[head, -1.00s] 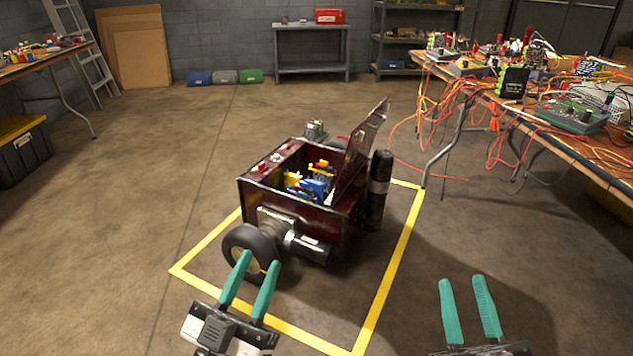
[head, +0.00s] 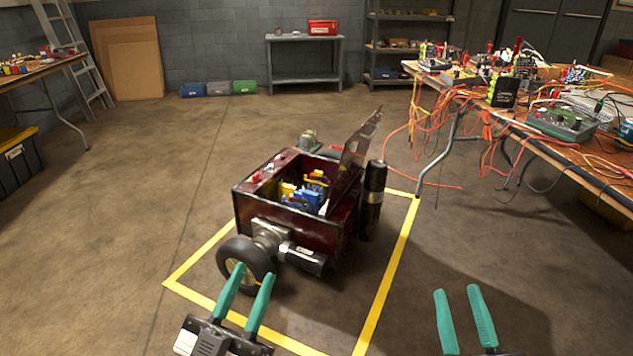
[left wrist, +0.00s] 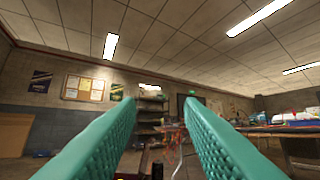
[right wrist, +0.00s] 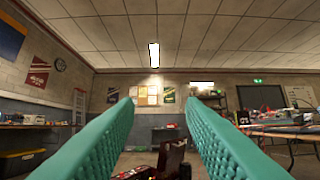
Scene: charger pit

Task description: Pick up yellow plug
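A dark red wheeled machine (head: 325,232) stands on the floor with its lid raised. Inside its open top is a yellow part (head: 287,190) beside blue parts; it is too small to tell whether this is the yellow plug. My left gripper (head: 245,280) is open and empty, in front of the machine's near wheel. My right gripper (head: 455,290) is open and empty, further right over bare floor. The fingers also show apart in the left wrist view (left wrist: 152,110) and the right wrist view (right wrist: 160,110).
A yellow floor outline (head: 385,290) surrounds the machine. A cluttered table (head: 590,165) with hanging orange cables stands at right. Another table (head: 40,70) and a dark bin (head: 18,165) are at left. A grey bench (head: 305,80) stands at the back. The floor in front is mostly clear.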

